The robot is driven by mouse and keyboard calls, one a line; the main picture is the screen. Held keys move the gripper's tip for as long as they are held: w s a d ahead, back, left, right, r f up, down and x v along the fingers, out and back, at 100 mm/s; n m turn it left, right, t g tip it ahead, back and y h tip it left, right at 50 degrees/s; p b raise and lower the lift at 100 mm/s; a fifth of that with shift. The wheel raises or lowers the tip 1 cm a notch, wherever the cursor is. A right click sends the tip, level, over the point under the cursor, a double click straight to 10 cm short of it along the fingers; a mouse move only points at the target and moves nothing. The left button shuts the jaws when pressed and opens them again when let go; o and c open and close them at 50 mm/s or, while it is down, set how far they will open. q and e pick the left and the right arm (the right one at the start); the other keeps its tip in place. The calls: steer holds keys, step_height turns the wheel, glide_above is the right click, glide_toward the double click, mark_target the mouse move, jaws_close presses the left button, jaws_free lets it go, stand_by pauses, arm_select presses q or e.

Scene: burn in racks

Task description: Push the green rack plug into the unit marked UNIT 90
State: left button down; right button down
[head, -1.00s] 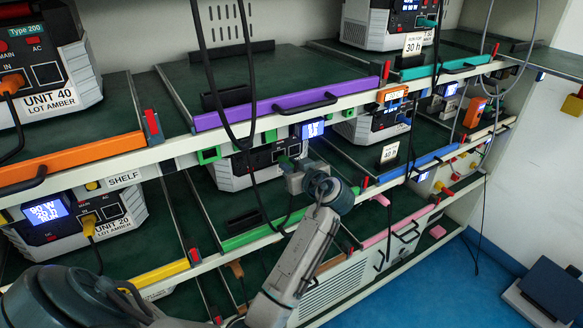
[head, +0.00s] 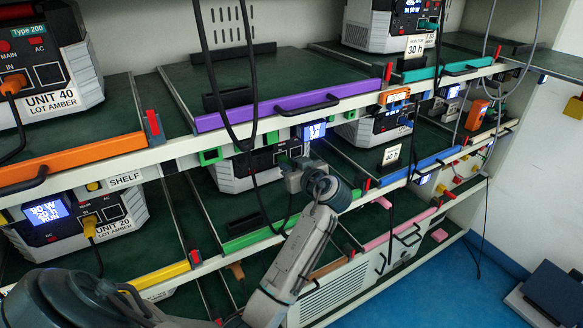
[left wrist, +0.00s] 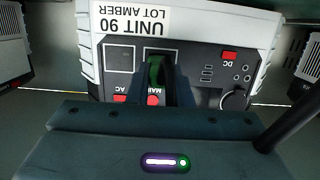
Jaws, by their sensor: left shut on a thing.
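UNIT 90 (left wrist: 205,72) is a white and dark grey box, upside down in the left wrist view, with its name label at top left. In the head view it is the unit (head: 232,174) on the middle shelf, partly hidden by hanging cables and my gripper. My left gripper (head: 294,172) is at its front face. In the left wrist view my left gripper (left wrist: 168,85) is shut on the green plug (left wrist: 155,70), at the dark socket opening. How deep the plug sits cannot be told. My right gripper is not in view.
Black cables (head: 248,90) hang in front of the shelves near the unit. A purple shelf edge (head: 285,107) runs above it and a green one (head: 262,234) below. UNIT 20 (head: 75,215) stands to the left.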

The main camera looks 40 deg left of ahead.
arm_select(q)
steer(key=shift+w+a, duration=0.25)
steer(key=shift+a, duration=0.3)
steer(key=c, duration=1.2)
jaws_free()
steer(key=shift+a, duration=0.15)
